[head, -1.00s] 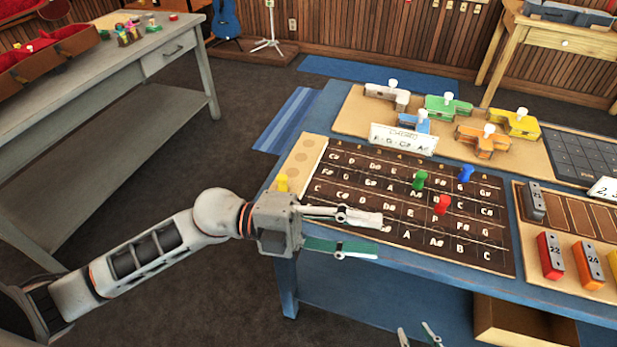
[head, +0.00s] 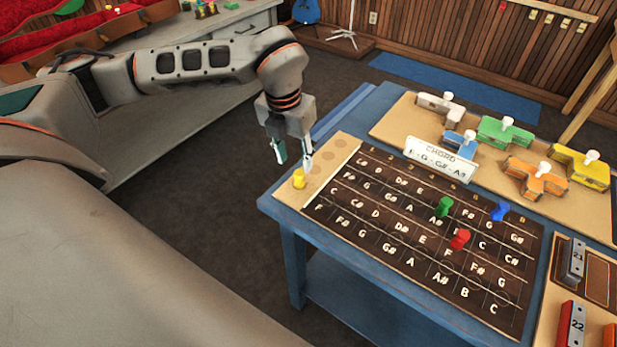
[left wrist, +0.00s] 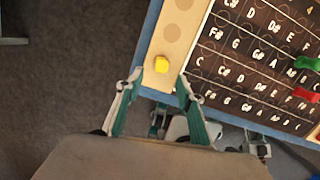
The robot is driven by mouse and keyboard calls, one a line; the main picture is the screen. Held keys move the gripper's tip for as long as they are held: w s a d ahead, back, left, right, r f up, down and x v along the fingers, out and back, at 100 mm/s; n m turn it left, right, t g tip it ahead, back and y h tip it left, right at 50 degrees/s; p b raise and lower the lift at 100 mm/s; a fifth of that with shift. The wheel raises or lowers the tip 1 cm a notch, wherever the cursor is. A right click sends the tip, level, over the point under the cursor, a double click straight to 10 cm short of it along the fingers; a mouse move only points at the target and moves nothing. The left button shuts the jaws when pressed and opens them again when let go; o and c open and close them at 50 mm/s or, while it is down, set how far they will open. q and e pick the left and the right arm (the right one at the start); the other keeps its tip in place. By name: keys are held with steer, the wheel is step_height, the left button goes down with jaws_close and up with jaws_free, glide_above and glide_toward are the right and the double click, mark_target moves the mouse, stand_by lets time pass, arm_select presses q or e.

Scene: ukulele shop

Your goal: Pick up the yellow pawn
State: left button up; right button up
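The yellow pawn (head: 299,179) stands on the tan strip at the left end of the dark fretboard-like note board (head: 385,225). It also shows in the left wrist view (left wrist: 161,64), just ahead of the fingertips. My left gripper (head: 294,158) points down, with its fingers apart and empty, close above and behind the pawn in the head view. In the left wrist view the open fingers (left wrist: 159,80) flank the pawn's line without enclosing it. My right gripper is not in the head view; parts resembling it show low in the left wrist view, partly hidden.
Green (head: 444,206), red (head: 460,239) and blue (head: 500,211) pawns stand on the note board. A chord card (head: 441,158) and coloured clamp-like blocks stand behind it. The blue table's (head: 285,213) left edge is close to the yellow pawn. Dark floor lies left.

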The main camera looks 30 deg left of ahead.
mark_target(299, 173)
arm_select(q)
step_height(299, 173, down, 2)
steer(key=shift+a+f, duration=0.1)
steer(key=shift+w+f, duration=0.25)
steer(key=shift+f, duration=0.55)
steer(key=shift+w+f, duration=0.3)
steer(key=shift+f, duration=0.55)
steer(key=shift+w+f, duration=0.25)
steer(key=shift+f, duration=0.55)
steer(key=c, duration=0.9)
